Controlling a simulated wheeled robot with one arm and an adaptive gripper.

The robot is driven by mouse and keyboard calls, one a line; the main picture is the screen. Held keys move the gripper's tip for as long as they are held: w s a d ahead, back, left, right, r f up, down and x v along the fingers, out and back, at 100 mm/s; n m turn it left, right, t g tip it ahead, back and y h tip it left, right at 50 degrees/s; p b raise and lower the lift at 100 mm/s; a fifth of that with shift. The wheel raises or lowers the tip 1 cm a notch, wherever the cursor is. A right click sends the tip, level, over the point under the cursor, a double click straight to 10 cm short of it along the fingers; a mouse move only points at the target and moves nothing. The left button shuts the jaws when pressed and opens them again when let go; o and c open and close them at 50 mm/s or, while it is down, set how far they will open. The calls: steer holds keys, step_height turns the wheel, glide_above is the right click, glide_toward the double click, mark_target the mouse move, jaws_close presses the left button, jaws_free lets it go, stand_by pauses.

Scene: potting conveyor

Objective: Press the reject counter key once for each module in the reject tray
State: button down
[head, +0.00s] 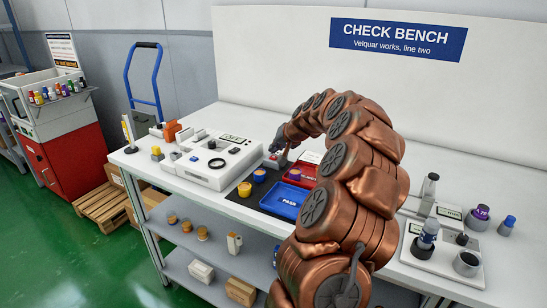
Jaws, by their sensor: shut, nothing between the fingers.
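The red tray (304,183), which I take for the reject tray, lies mid-bench, partly hidden behind my arm. My gripper (277,149) is small in the head view, shut and empty, pointing down behind the red tray. Right below it is a small grey box (271,162) with a bit of red, perhaps the reject counter. Its key cannot be made out, nor whether the fingertips touch it.
A blue PASS tray (286,203) lies in front of the red tray. A white test unit (213,162) stands further left. Holders with bottles (428,235) stand at the right.

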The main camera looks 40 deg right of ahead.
mark_target(275, 157)
steer(key=shift+r+p, duration=0.75)
steer(key=shift+r, duration=1.75)
stand_by(0.3)
steer(key=a+r+n+g+y, duration=0.1)
steer(key=a+n+g+y, duration=0.2)
steer(key=a, duration=1.5)
steer(key=s+a+f+n+g+y, duration=0.15)
steer(key=s+a, duration=0.25)
steer(key=a, duration=0.4)
steer(key=s+a+n+h, duration=0.1)
steer(key=s+a+n, duration=0.2)
steer(key=a, duration=0.5)
steer(key=s+a+f+n+g, duration=0.1)
steer(key=s+a+f+g, duration=0.1)
steer(key=s+a, duration=0.45)
steer(key=s+a+f+n+g, duration=0.1)
steer(key=s+a+f+g, duration=0.15)
steer(key=s, duration=0.65)
steer(key=s+f+g+h, duration=0.1)
steer(key=s, duration=0.7)
steer(key=s+a+f+n+g+h, duration=0.1)
steer(key=s+f, duration=0.1)
steer(key=s, duration=0.6)
steer(key=shift+f, duration=0.3)
